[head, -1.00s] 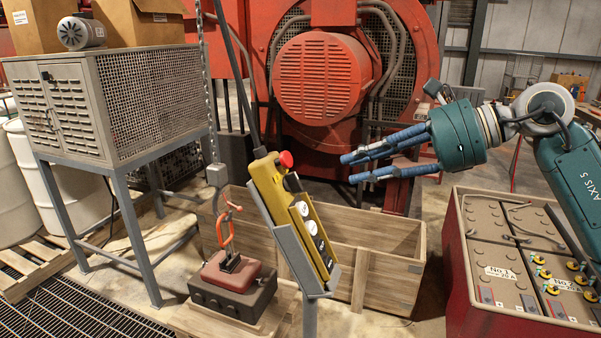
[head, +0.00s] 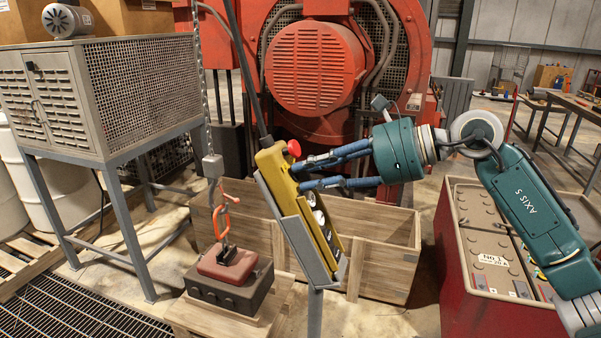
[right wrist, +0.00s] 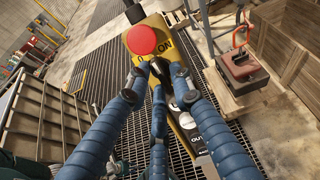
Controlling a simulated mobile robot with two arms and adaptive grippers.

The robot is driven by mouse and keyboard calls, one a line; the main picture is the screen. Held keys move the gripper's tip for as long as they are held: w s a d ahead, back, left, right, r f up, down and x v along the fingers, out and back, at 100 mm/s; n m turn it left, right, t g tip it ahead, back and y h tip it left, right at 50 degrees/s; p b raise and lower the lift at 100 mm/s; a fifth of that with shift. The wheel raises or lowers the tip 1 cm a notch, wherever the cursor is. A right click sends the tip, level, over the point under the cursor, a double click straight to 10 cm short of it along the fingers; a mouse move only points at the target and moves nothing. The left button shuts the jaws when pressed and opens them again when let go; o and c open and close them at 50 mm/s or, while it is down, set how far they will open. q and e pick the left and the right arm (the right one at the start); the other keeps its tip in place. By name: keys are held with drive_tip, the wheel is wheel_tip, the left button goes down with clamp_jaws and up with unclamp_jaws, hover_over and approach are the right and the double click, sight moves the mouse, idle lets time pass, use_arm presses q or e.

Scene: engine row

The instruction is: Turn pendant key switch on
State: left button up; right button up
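The yellow pendant (head: 266,160) leans tilted in a grey holder (head: 293,232) on a post, with a red button (head: 294,148) at its upper end. It also shows in the right wrist view (right wrist: 155,22). The black key switch (right wrist: 160,68) sits below the red button, next to an "ON" label. My right gripper (head: 301,177) comes from the right. Its blue fingers are apart, with their tips at the pendant's face on either side of the switch. Contact cannot be made out, and the fingers partly hide the switch. My left gripper is not in view.
A chain with an orange hook (head: 222,217) hangs left of the pendant, above a dark red block (head: 228,263). An open wooden crate (head: 385,260) stands behind. A red battery box (head: 475,285) is at right, a grey cabinet (head: 150,95) at left.

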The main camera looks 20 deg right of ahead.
clamp_jaws()
drive_tip(key=m, duration=0.3)
drive_tip(key=shift+s+r+m+p, duration=0.1)
drive_tip(key=shift+m+p, duration=0.3)
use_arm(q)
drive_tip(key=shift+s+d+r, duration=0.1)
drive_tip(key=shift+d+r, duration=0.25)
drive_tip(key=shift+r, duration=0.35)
use_arm(e)
drive_tip(key=shift+a+m, duration=0.1)
drive_tip(key=shift+m, duration=1.1)
use_arm(q)
drive_tip(key=shift+p, duration=0.3)
use_arm(e)
unclamp_jaws()
